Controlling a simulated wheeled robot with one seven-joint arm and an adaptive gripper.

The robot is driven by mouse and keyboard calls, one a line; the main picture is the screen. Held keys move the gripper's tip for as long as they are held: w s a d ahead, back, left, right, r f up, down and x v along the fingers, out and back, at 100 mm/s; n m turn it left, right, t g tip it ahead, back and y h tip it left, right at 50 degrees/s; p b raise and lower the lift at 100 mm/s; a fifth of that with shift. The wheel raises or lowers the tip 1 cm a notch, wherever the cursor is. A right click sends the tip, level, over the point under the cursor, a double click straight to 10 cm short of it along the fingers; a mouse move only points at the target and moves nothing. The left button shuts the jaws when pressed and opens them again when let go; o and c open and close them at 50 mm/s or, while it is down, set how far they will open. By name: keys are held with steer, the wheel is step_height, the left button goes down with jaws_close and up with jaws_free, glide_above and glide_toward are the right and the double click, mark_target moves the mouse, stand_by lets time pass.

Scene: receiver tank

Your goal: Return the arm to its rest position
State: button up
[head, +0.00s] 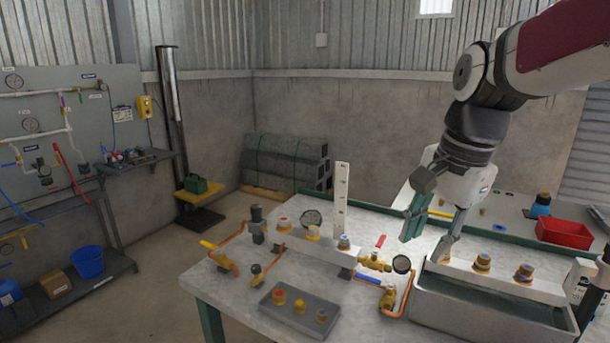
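My gripper (430,246) is at the right of the head view, pointing down over the right part of the workbench (235,290). Its fingers look spread, with a gap between them and nothing visible in the gap. The right fingertip is close to the left end of the white bar with several yellow-and-blue fittings (482,263); I cannot tell if it touches. A teal piece shows at the left finger; I cannot tell whether it belongs to the finger. My arm comes in from the upper right, bent at the wrist.
A grey tray (270,312) holds several caps. A grey trough (450,315) lies below the bar. A red bin (564,233) stands behind right. Air above the bench's left is free.

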steer(key=s+f+n+t+h+p, duration=0.1)
steer(key=s+f+n+t, duration=0.1)
steer(key=s+n, duration=0.9)
steer(key=shift+s+d+f+n, duration=0.35)
steer(key=shift+s+f, duration=0.3)
steer(key=shift+s, duration=3.45)
